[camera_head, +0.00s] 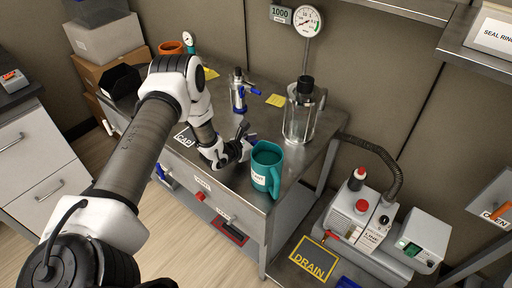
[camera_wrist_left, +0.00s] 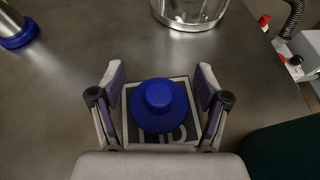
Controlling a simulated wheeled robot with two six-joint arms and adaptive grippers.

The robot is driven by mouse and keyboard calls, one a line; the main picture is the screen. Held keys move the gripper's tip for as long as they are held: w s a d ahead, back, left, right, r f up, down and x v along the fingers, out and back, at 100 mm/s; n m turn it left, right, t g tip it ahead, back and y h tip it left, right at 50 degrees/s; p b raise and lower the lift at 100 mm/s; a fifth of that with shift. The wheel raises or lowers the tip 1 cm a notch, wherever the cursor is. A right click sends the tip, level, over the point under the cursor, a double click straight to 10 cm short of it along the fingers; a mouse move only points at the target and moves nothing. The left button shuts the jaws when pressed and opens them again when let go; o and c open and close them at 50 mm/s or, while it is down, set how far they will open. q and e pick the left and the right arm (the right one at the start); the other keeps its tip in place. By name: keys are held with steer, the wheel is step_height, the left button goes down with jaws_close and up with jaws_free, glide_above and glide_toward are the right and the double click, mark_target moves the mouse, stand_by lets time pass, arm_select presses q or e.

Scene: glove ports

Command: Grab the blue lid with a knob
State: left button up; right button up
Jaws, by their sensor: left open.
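The blue lid (camera_wrist_left: 159,106) with a round knob on top shows in the left wrist view. It lies on a dark, white-bordered label square (camera_wrist_left: 180,141) on the grey metal bench. My left gripper (camera_wrist_left: 160,76) is open, with one finger on each side of the lid and visible gaps between. In the head view my left gripper (camera_head: 242,146) is low over the bench, just left of the teal mug, and mostly hides the lid. My right gripper is not in view.
The teal mug (camera_head: 267,168) stands close to the right of my left gripper, near the bench's front edge. A clear glass vessel (camera_head: 299,120) with a black top and a metal cylinder with blue parts (camera_head: 238,96) stand behind. Bare bench (camera_head: 270,127) lies between them.

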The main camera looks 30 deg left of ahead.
arm_select(q)
steer(key=shift+w+f, duration=0.2)
steer(key=shift+w, duration=0.15)
steer(key=shift+s, duration=0.1)
steer(key=c, duration=0.9)
steer(key=shift+r, duration=0.1)
